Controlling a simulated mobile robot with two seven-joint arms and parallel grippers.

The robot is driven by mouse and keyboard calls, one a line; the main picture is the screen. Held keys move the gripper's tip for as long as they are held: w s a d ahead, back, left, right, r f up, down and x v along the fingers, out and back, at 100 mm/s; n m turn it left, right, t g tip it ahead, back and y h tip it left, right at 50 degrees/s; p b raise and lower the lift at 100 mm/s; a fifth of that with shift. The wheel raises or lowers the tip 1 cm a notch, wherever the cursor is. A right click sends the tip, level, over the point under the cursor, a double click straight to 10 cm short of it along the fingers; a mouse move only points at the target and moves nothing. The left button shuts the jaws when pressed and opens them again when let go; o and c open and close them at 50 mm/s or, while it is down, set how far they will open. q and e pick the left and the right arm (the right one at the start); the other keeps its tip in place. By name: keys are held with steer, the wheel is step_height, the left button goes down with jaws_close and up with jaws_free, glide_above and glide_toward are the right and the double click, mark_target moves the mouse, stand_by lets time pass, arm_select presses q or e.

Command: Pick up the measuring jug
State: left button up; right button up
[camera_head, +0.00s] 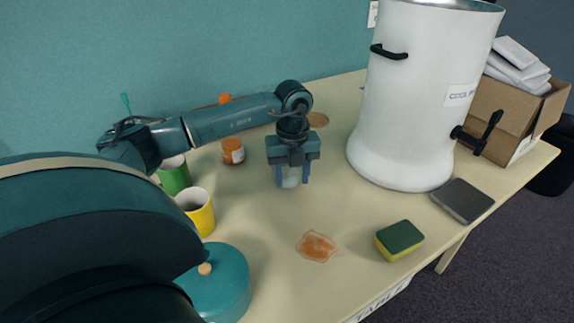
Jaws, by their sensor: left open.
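My left gripper (291,176) points down over the middle of the table, with its two blue fingers apart. A small pale, translucent vessel (291,182) stands between and below the fingers. It looks like the measuring jug, but the gripper hides its upper part and I cannot make out a handle or markings. The fingers are on either side of it; I cannot tell whether they touch it. My right gripper is not in view.
Left of the gripper stand an orange jar (233,151), a green mug (174,175) and a yellow mug (197,211). A large white urn (410,110) stands to the right. A sponge (399,240), a stain (317,246) and a teal lidded pot (225,285) are nearer.

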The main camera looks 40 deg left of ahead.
arm_select(q)
step_height(320, 180, down, 2)
jaws_close()
stand_by(0.6)
steer(key=shift+r, duration=0.1)
